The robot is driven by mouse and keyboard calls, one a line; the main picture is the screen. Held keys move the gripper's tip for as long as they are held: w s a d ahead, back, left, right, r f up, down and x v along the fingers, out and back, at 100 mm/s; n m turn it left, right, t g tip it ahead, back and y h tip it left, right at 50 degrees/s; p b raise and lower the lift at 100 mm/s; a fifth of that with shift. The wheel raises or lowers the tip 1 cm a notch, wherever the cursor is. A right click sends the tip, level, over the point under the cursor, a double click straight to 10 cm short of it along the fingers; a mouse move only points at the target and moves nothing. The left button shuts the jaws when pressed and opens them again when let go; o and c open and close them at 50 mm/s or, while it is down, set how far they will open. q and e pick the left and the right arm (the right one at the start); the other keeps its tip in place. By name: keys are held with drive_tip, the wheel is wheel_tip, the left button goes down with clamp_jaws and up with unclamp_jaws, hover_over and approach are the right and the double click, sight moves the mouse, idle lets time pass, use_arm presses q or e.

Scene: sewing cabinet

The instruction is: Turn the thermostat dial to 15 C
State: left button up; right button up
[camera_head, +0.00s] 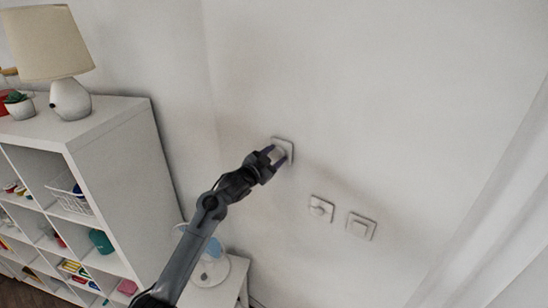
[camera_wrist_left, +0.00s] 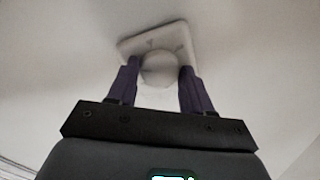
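A white square wall plate (camera_head: 289,146) carries the round dial held between my left fingers; I take it for the thermostat. In the left wrist view the plate (camera_wrist_left: 128,44) sits at the top and its round white dial (camera_wrist_left: 158,68) faces me. A small dark mark shows on the plate above the dial; no numbers are readable. My left gripper (camera_head: 274,154) is at the wall, with its two dark fingers on either side of the dial, and it also shows in the left wrist view (camera_wrist_left: 159,72). Whether they press on it is unclear. My right gripper is not in view.
Two more wall plates, one with a round knob (camera_head: 320,208) and one square switch (camera_head: 361,226), sit lower right. A white shelf (camera_head: 115,135) with a lamp (camera_head: 50,50) stands left. A small fan (camera_head: 210,265) stands below. A pale curtain (camera_head: 490,235) hangs right.

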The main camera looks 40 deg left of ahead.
use_arm(q)
drive_tip(key=c, duration=0.5)
drive_tip(key=shift+r+n+p, duration=0.15)
drive_tip(key=shift+n+p, duration=1.1)
drive_tip(key=shift+n, duration=0.25)
drive_tip(key=n+p, duration=0.2)
drive_tip(key=n, duration=0.1)
drive_tip(key=n+p, duration=0.2)
drive_tip(key=n, duration=0.1)
drive_tip(key=shift+n, duration=0.4)
drive_tip(key=shift+n+p, duration=0.75)
drive_tip(key=shift+n, duration=0.25)
